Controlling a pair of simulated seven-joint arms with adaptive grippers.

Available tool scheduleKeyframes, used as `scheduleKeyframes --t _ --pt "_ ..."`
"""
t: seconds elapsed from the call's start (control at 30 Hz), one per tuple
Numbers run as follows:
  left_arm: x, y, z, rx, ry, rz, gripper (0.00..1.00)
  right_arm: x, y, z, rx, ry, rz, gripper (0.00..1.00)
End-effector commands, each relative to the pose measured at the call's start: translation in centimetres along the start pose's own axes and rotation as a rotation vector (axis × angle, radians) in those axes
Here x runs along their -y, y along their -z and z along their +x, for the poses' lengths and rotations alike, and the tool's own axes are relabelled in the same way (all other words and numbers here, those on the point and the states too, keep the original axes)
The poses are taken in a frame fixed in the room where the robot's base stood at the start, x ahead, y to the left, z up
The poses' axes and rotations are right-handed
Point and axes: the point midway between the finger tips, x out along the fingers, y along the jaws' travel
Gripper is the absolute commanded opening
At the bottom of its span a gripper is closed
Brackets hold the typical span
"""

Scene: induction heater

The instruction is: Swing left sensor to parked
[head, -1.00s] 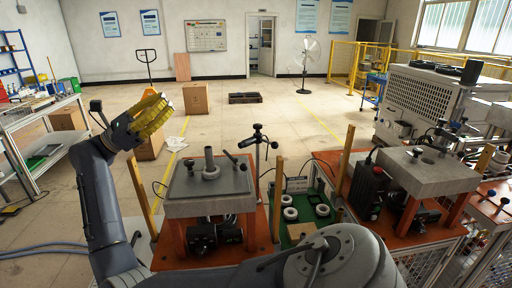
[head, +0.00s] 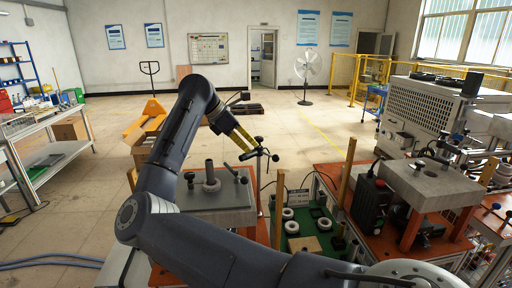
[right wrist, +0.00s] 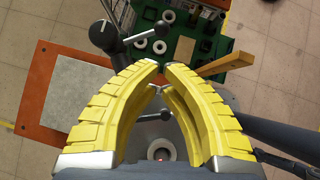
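The left sensor (head: 259,153) is a black jointed fixture on a thin upright post at the right edge of the left grey work plate (head: 215,196). Its short crossbar ends in a round knob. In the right wrist view, a black pivot with a knobbed lever (right wrist: 137,31), which looks like the same fixture, lies beyond the fingertips. My right gripper (head: 249,145) reaches down from above, with its yellow fingertips close to the sensor's top; contact cannot be told. My left gripper is out of view.
An upright grey cylinder (head: 210,172) and a knobbed rod stand on the left plate. A green tray (head: 305,238) with pale rings lies to the right. A wooden post (head: 347,174) stands beyond it. The right station (head: 431,184) is farther right.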

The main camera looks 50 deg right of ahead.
Motion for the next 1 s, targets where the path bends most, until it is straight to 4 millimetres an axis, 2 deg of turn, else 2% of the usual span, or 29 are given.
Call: scheduleKeyframes --t 0.2,0.5,0.7,1.0 --pt "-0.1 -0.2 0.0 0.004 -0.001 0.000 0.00 0.1 -0.1 3.5 0.003 0.003 0.002 0.00" --pt "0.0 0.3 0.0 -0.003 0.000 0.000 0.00 0.1 -0.1 6.9 0.004 0.002 0.002 0.00" --pt "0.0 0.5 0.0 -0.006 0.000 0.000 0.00 0.1 -0.1 7.8 0.003 0.001 0.002 0.00" --pt "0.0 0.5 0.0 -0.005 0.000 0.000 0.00 0.1 -0.1 7.9 0.004 0.001 0.002 0.00"
